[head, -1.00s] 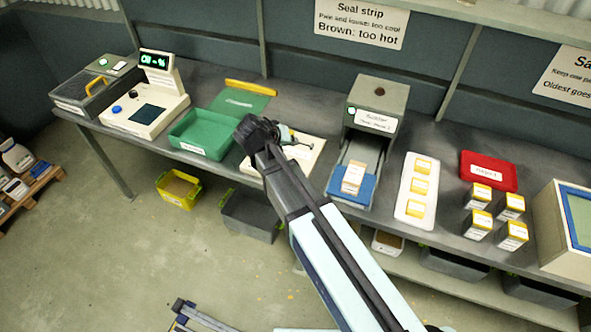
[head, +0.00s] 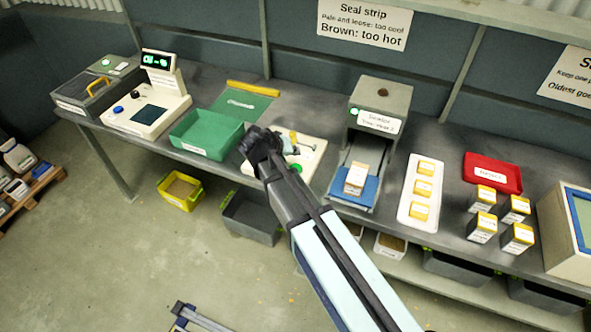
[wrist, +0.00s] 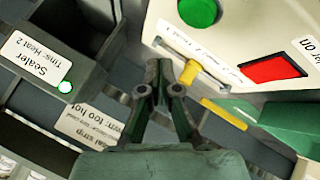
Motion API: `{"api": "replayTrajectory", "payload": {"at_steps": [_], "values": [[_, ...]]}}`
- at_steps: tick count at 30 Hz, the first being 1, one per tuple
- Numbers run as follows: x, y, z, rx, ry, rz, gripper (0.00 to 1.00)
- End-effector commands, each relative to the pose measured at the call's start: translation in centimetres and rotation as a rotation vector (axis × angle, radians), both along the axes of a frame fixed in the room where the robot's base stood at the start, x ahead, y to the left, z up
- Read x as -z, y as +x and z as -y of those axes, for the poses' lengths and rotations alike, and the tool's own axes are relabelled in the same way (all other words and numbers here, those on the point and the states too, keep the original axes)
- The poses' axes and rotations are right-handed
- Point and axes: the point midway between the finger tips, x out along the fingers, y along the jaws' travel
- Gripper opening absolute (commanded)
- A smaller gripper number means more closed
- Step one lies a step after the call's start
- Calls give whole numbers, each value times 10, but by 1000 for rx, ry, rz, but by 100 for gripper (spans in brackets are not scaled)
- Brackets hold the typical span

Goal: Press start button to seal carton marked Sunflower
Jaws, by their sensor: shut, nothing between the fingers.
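The sealer (head: 382,97) is a grey box with a small green light (wrist: 66,87) beside its label. A pale carton (head: 355,179) with a yellow-brown top stands on the blue plate (head: 341,190) in front of the sealer; its print is too small to read. The white control panel (head: 314,158) lies left of the sealer. In the wrist view the panel has a round green button (wrist: 197,11), a red switch (wrist: 273,69) and a yellow slider knob (wrist: 188,73). My gripper (wrist: 159,68) is shut and empty, its tips appearing near the knob; contact cannot be told.
A green tray (head: 207,135) and a scale (head: 146,112) stand to the left. A white tray (head: 409,214) with yellow-topped cartons, a red tray (head: 509,168) and several loose cartons (head: 483,226) stand to the right.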

Motion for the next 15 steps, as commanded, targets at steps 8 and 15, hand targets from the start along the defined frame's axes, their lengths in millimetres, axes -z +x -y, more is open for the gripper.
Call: {"api": "replayTrajectory", "payload": {"at_steps": [8, 15], "values": [[39, 0, 0, 1, -1, 0, 0], [47, 0, 0, 0, 0, 0, 0]]}}
